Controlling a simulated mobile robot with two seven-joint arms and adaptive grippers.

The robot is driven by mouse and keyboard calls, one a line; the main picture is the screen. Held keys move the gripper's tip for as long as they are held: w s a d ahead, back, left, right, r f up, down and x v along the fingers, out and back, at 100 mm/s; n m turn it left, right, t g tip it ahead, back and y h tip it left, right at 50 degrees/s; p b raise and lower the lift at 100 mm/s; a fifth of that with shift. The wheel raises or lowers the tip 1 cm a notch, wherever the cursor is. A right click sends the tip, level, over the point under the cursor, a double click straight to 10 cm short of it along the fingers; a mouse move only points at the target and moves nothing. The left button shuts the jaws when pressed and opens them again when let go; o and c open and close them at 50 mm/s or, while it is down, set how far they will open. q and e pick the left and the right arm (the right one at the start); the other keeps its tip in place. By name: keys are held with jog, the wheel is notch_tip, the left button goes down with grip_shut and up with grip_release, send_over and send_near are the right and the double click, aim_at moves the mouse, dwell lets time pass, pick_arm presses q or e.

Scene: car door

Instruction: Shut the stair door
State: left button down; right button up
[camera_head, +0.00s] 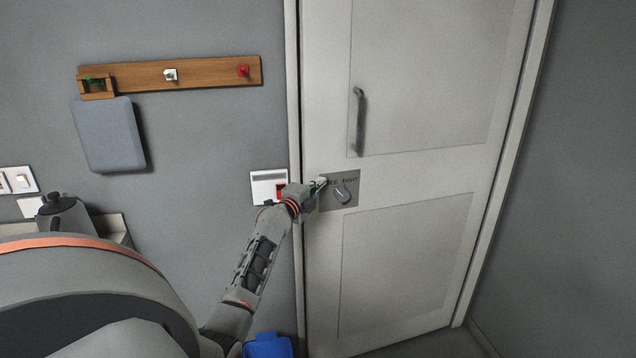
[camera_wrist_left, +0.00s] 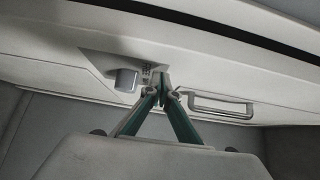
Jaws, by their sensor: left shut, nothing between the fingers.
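The white stair door (camera_head: 415,180) stands in its frame in the head view, flush or nearly so; I cannot tell if a small gap remains. It has a grey vertical pull handle (camera_head: 359,122) and a grey plate with a round knob (camera_head: 343,193); lettering on the plate is partly hidden by my gripper. My left gripper (camera_head: 320,184) is shut and empty at the plate's left side, near the door's left edge. In the left wrist view its closed fingertips (camera_wrist_left: 163,92) lie between the knob (camera_wrist_left: 126,80) and the handle (camera_wrist_left: 222,106); contact is unclear. My right gripper is not in view.
A white wall box with a red part (camera_head: 270,187) is just left of the door frame, close behind my left wrist. A wooden peg rail (camera_head: 210,73) and a grey hanging pad (camera_head: 108,135) are further left. A blue object (camera_head: 268,346) is low down.

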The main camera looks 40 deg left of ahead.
pick_arm(q)
jog(key=shift+w+a, duration=0.3)
jog(key=shift+a, duration=0.2)
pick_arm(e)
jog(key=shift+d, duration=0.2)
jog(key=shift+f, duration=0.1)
